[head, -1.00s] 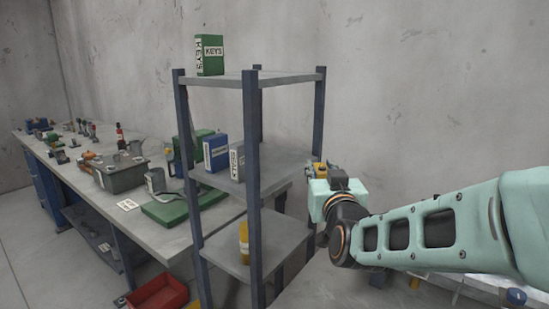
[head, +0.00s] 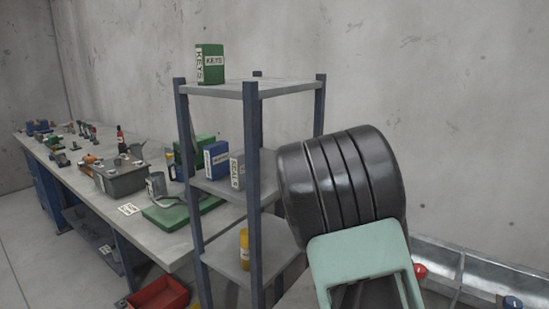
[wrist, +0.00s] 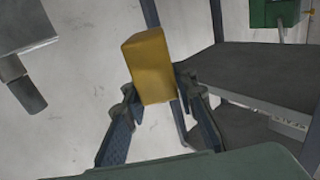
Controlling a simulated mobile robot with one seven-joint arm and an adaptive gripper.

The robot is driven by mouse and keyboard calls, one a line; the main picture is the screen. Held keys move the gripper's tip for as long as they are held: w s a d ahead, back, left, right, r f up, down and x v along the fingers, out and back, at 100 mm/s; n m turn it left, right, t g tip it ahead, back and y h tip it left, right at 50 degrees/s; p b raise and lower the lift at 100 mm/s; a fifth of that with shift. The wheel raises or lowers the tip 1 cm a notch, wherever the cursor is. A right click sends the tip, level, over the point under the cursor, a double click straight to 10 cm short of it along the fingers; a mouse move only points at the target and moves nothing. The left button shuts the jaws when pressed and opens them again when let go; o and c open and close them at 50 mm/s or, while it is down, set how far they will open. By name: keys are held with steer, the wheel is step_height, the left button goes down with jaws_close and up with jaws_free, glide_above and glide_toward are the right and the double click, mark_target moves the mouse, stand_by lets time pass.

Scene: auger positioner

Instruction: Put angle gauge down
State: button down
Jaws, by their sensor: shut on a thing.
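My gripper (wrist: 157,88) shows in the wrist view, its two dark fingers shut on a yellow block (wrist: 151,60), which I take to be the angle gauge. The block is gripped between the fingertips, with much of it reaching beyond them. It looks clear of any surface. In the head view my arm hides the gripper and the block. The shelf rack (head: 253,180) stands just left of my arm there. In the wrist view a dark grey shelf board (wrist: 265,75) lies to the right of the gripper.
A green KEYS box (head: 210,63) stands on the top shelf. Blue (head: 216,159) and grey (head: 237,170) boxes fill part of the middle shelf. A yellow bottle (head: 244,248) is on the lower shelf. A cluttered workbench (head: 150,238) and a red bin (head: 158,294) are to the left.

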step_height(320, 180, up, 8)
steer(key=p, duration=0.6)
steer(key=shift+s, duration=0.1)
